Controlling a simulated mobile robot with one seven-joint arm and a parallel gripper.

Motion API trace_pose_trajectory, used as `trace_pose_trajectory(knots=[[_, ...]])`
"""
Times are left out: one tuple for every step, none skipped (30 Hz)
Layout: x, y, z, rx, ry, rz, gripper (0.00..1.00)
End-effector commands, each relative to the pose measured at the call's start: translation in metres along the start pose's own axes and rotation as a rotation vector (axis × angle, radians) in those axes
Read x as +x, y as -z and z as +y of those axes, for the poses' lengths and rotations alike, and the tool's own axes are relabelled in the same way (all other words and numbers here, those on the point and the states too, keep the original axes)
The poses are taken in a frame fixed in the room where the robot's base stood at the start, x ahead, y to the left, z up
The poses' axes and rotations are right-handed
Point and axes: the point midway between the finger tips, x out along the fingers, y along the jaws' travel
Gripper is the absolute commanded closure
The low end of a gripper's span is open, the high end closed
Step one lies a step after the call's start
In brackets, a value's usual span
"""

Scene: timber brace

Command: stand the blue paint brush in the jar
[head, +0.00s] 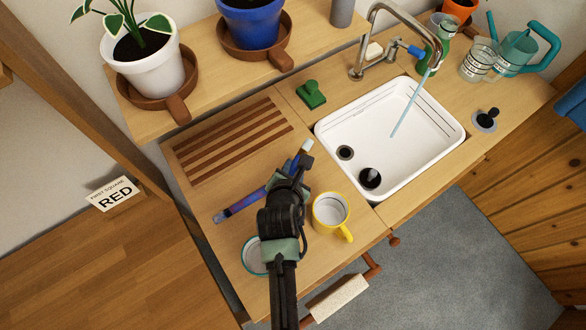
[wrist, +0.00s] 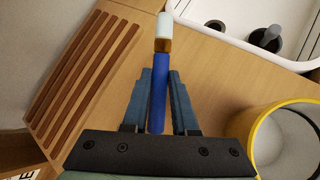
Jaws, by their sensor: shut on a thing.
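My gripper (wrist: 161,75) is shut on the blue paint brush (wrist: 158,92), with one finger on each side of the handle. The brush also shows in the head view (head: 295,161), with its pale tip beyond the fingers toward the sink; the other end is hidden by my gripper. I cannot tell its height above the counter. A clear glass jar (head: 477,64) with a pale label stands at the back right, behind the sink and far from my gripper. Another round vessel (head: 250,256) with a teal rim is partly hidden by my arm.
A yellow mug (head: 330,211) stands just right of my gripper. A blue-purple slim item (head: 240,204) lies left of it. The white sink (head: 425,150), tap (head: 357,72), green bottle (head: 446,50) and teal watering can (head: 516,50) are around the way to the jar.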

Motion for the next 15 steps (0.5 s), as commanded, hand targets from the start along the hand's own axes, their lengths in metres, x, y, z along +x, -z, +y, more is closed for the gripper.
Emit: trace_pose_trajectory(knots=[[0.0045,0.0042,-0.0021,0.000,0.000,0.000,1.00],[0.0056,0.0052,-0.0025,0.000,0.000,-0.001,1.00],[0.0065,0.0060,-0.0029,0.001,-0.001,-0.001,1.00],[0.0067,0.0062,-0.0030,0.001,-0.001,-0.001,1.00],[0.0067,0.0062,-0.0029,0.000,-0.001,-0.002,1.00],[0.0065,0.0060,-0.0028,0.000,-0.001,-0.002,1.00],[0.0064,0.0059,-0.0028,0.000,-0.001,-0.002,1.00],[0.0064,0.0059,-0.0027,0.000,-0.001,-0.002,1.00],[0.0064,0.0058,-0.0027,0.000,-0.001,-0.002,1.00],[0.0064,0.0060,-0.0028,0.000,-0.001,-0.002,1.00],[0.0068,0.0063,-0.0029,0.000,-0.001,-0.001,1.00],[0.0076,0.0072,-0.0034,0.000,-0.001,-0.001,1.00],[0.0084,0.0080,-0.0038,0.000,-0.001,-0.001,1.00],[0.0091,0.0087,-0.0041,0.000,-0.001,-0.001,1.00],[0.0084,0.0080,-0.0038,0.000,-0.001,-0.001,0.66]])
